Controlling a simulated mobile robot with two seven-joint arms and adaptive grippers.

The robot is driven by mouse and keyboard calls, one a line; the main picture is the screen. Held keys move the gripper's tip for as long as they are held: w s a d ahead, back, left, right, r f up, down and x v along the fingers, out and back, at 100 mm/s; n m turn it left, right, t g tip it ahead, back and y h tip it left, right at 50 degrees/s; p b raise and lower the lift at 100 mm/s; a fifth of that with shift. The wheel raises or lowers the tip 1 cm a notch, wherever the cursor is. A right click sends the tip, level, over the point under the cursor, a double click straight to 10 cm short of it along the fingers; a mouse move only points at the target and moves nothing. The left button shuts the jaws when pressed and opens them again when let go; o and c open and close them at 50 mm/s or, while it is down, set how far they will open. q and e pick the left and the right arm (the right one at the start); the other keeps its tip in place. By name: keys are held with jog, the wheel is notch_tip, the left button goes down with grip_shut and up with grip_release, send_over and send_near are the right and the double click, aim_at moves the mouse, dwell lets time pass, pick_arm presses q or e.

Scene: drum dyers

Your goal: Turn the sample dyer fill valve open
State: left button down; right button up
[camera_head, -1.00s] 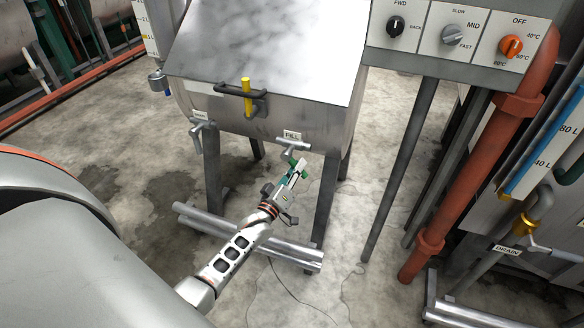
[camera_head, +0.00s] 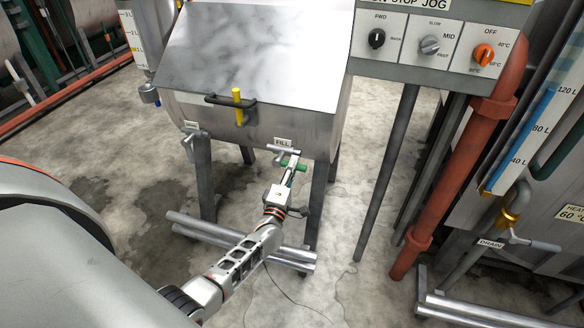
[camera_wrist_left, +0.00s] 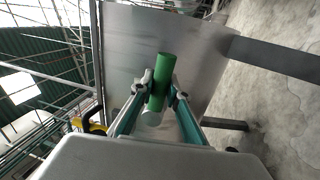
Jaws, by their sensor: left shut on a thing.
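The sample dyer (camera_head: 250,115) is a grey metal drum on legs with a sloped lid. Its fill valve (camera_head: 283,150) is a small grey fitting at the lower right front, under a FILL label. The valve's green handle (camera_head: 301,168) lies roughly crosswise in the head view. My left gripper (camera_head: 292,166) reaches up to it from below and is shut on it. In the left wrist view the green handle (camera_wrist_left: 162,72) stands between the two fingers of my left gripper (camera_wrist_left: 159,92), its end sticking out beyond them. The fingers partly hide the handle. My right gripper is not in view.
A control panel (camera_head: 450,72) with several knobs hangs at the upper right on dark posts. A second grey valve (camera_head: 194,140) sits at the drum's left. Red pipe (camera_head: 445,175) and another machine's DRAIN valve (camera_head: 530,243) stand right. Floor between is mostly clear.

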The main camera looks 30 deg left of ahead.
pick_arm(q)
jog(key=shift+r+n, duration=0.15)
jog(key=shift+n, duration=0.25)
jog(key=c, duration=1.9)
grip_release()
jog(key=v, duration=1.2)
jog(key=shift+d, duration=0.1)
